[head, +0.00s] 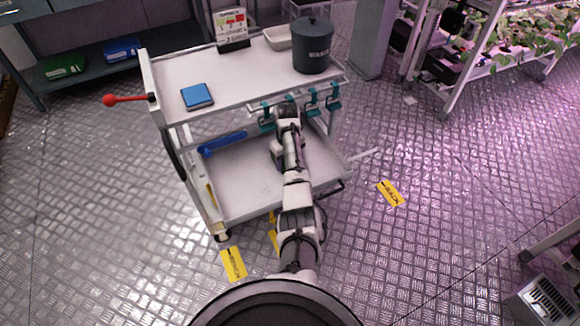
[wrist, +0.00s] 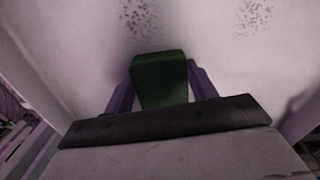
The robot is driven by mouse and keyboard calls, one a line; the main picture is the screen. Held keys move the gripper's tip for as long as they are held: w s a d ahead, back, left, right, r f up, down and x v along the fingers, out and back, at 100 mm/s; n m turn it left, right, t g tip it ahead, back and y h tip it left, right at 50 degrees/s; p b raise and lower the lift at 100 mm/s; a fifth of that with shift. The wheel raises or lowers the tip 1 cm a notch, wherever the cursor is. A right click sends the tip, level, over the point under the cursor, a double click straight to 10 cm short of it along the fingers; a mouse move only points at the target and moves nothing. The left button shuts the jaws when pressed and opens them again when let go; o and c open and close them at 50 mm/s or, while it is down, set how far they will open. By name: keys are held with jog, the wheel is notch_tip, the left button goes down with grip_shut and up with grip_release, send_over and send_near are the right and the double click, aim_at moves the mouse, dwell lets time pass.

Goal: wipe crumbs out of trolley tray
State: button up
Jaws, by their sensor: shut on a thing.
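The trolley's lower tray (head: 235,185) is pale, with a raised rim. In the wrist view its pale surface (wrist: 75,65) fills the background. Two patches of dark crumbs lie on it, a left patch (wrist: 138,17) and a right patch (wrist: 253,14). My gripper (wrist: 160,82) is shut on a green block (wrist: 160,72), with one finger on either side. The crumb patches are beyond the block in that view. I cannot tell whether the block touches the tray. In the head view my arm reaches in under the top shelf, and the fingertips and crumbs cannot be made out.
The top shelf (head: 230,78) is above the lower tray and carries a blue pad (head: 197,95), a sign (head: 232,28), a white dish (head: 278,38) and a dark bin (head: 313,48). Teal clips (head: 311,100) hang at its front. A blue bar (head: 222,143) is at the lower tray's back left.

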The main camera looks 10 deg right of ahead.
jog(key=shift+r, duration=0.1)
notch_tip(320, 180, up, 6)
jog(key=p, duration=0.5)
jog(key=shift+p, duration=0.4)
notch_tip(320, 180, up, 3)
jog(key=p, duration=0.2)
jog(key=shift+p, duration=0.4)
